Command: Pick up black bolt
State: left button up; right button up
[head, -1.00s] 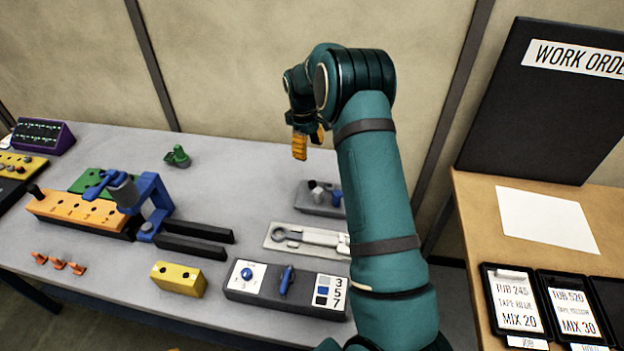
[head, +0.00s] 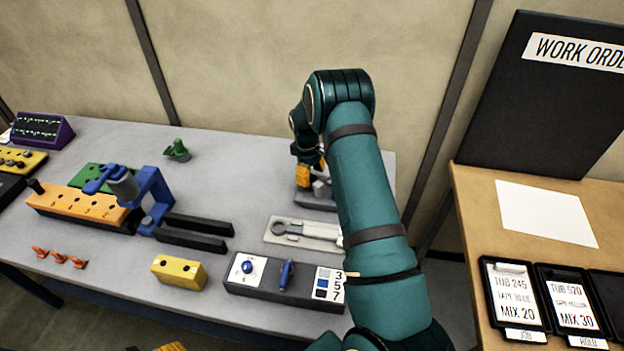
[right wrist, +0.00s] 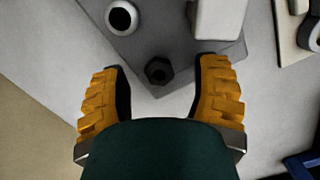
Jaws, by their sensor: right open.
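The black bolt (right wrist: 158,70) shows in the right wrist view as a dark hexagonal head with a round centre, near the edge of a grey block (right wrist: 165,30). My right gripper (right wrist: 163,78) is open, its orange fingers one on each side of the bolt in the picture, with gaps to both. I cannot tell its height above the bolt. In the head view the right gripper (head: 310,180) is over the grey block at the back of the table, and I cannot make out the bolt there. An orange sliver of my left gripper (head: 172,347) shows at the bottom edge.
On the block, a white ring-topped piece (right wrist: 121,17) and a pale block-like piece (right wrist: 218,18) stand near the bolt. A light tray with a wrench (head: 290,230) and a switch panel (head: 283,278) lie in front.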

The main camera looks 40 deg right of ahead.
aim_at(312, 176)
jog(key=shift+s+f, duration=0.1)
jog(key=shift+f, duration=0.35)
grip_shut()
jog(key=shift+r, duration=0.1)
notch_tip(312, 176, up, 10)
dwell(0.4)
